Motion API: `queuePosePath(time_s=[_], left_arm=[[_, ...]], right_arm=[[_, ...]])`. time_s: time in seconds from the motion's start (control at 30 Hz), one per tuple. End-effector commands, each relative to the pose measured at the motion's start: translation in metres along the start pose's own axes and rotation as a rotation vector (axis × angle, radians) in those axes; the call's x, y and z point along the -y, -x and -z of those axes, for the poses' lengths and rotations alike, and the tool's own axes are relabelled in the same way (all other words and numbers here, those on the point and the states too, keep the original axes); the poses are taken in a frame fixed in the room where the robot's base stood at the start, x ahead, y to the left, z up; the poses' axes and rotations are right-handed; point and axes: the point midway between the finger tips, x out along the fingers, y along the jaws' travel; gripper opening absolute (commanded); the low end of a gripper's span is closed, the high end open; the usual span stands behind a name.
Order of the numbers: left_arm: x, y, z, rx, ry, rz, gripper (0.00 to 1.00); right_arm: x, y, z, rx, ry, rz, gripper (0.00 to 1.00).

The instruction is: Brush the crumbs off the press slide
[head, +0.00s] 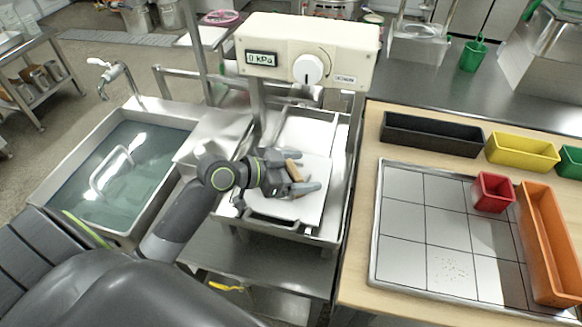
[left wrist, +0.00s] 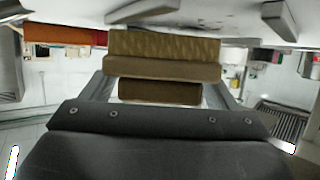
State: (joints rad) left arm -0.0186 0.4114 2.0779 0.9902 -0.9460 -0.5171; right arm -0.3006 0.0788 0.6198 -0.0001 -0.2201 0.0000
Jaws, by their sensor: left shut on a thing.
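The press (head: 310,50) is a cream housing with a dial and a display reading 0 kPa. Under it a pale slide plate (head: 312,208) lies in a steel frame. My left gripper (head: 292,181) is over the plate, shut on a small brush with a tan wooden body (head: 294,168). In the left wrist view the brush (left wrist: 165,52) sits across the fingers. I cannot tell whether it touches the plate. No crumbs can be made out on the plate; my gripper hides part of it. My right gripper is not in view.
A sink with water (head: 135,165) is at the left. On the right wooden table, a tiled tray (head: 430,220) has small dark specks on one tile. A red box (head: 492,192), an orange bin (head: 545,240), a black bin (head: 432,134) and a yellow bin (head: 522,152) stand there.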

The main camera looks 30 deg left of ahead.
Motion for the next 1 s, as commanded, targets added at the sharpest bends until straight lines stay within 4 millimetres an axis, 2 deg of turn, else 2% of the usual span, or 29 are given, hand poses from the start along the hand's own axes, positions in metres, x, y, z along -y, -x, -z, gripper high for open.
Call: queuePosePath(time_s=[0.3,0.6,1.0], left_arm=[[-0.012,-0.015,0.004,-0.002,0.006,-0.001,0.58],[-0.003,-0.021,0.008,-0.003,0.007,-0.001,0.58],[0.018,0.004,-0.001,0.002,-0.001,0.002,0.58]], right_arm=[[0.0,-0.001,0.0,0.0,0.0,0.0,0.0],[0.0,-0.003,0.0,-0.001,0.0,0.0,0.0],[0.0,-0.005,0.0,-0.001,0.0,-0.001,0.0]])
